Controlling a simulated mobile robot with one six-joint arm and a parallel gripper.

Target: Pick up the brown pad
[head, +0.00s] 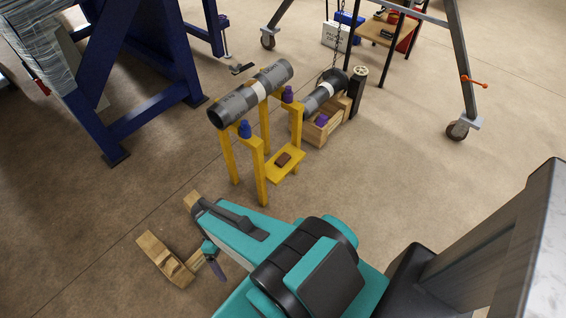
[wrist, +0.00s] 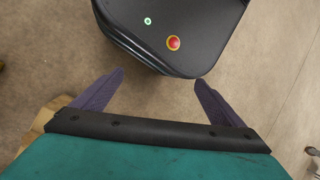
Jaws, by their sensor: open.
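The brown pad (head: 283,159) is a small dark brown block lying on the low yellow shelf (head: 292,168) of the yellow pipe stand (head: 260,172) in the head view. In the head view my gripper is at the lower left, low near the floor and mostly hidden by my teal arm; one dark finger shows. It is well in front of the stand and apart from the pad. In the wrist view my gripper (wrist: 153,92) has two purple-grey fingers spread wide with nothing between them. The pad is not in the wrist view.
A wooden crate (head: 316,132) stands behind right. A wooden piece (head: 165,258) lies near my gripper. Floor right of the stand is clear.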

